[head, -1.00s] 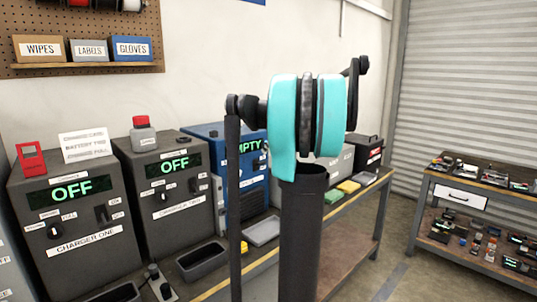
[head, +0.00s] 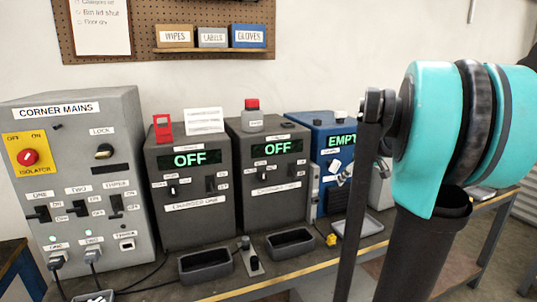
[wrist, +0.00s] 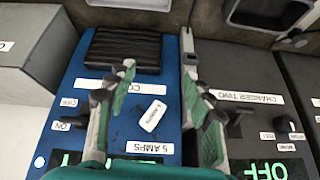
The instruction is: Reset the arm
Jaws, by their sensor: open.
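My gripper (wrist: 158,62) shows in the wrist view with its two green-padded fingers spread apart. Nothing is held between them. They are over the front of the blue machine (wrist: 150,88), whose small white tag (wrist: 152,115) shows between the fingers. I cannot tell whether the fingers touch it. In the head view the blue machine (head: 305,135) has a green display, and my arm, teal and black, stands at the right and hides part of the bench.
Charger one (head: 188,215) and charger two (head: 272,200) both read OFF. The grey corner mains box (head: 75,130) stands at the left. Dark trays (head: 205,268) line the bench front. A red-capped bottle (head: 252,118) stands on charger two.

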